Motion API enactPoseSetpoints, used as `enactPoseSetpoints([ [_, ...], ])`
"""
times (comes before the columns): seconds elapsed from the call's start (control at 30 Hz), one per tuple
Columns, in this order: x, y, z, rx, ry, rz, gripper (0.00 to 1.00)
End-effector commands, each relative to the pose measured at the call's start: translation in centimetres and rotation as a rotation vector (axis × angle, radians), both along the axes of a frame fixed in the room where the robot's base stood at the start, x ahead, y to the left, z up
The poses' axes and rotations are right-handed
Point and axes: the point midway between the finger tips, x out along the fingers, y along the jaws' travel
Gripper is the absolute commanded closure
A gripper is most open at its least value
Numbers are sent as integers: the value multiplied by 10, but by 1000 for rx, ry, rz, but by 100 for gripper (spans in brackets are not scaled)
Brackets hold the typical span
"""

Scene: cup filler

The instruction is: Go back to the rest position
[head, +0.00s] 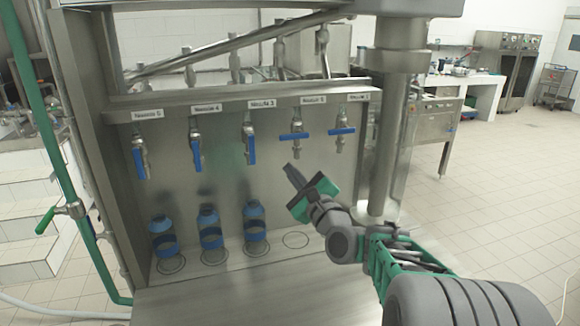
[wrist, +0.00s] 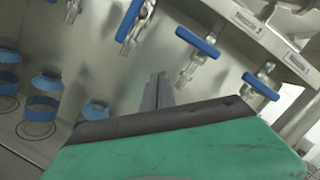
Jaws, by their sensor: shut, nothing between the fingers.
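My gripper (head: 291,172) is shut and empty. It is held in the air in front of the filler's back panel, below the two right-hand taps. In the wrist view the closed fingers (wrist: 156,92) point at the panel, below a tap with a blue handle (wrist: 198,42). The filler (head: 230,158) has a row of several blue-handled taps; the left three handles (head: 196,156) hang down and the right two (head: 342,131) lie crosswise. Three blue bottles stand below: left (head: 162,226), middle (head: 208,222) and right (head: 254,214). My gripper touches none of them.
An empty ring mark (head: 296,240) lies right of the bottles. A thick steel column (head: 392,130) stands close to my arm. A green pipe (head: 60,180) runs down the left side. The tiled floor (head: 500,190) to the right is clear.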

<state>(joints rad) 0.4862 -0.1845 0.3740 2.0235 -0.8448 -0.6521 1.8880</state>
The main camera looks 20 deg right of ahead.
Motion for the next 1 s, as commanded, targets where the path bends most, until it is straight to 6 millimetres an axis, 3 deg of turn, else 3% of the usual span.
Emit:
enactPoseSetpoints([
  [0.1, -35, -1, -7, -4, -8, -6, 100],
  [0.3, -71, 0, -14, -4, -6, -3, 100],
  [0.5, -79, 2, -15, -3, -5, 1, 100],
  [0.57, -78, 13, -23, -82, 25, 15, 100],
  [0.67, -77, 47, -62, -411, 139, 74, 100],
  [0.77, -95, 81, -121, -918, 285, 213, 100],
  [0.8, -109, 88, -144, -1125, 336, 294, 100],
  [0.9, -156, 91, -191, -1587, 431, 546, 100],
  [1.0, -209, 83, -217, -1907, 474, 834, 100],
])
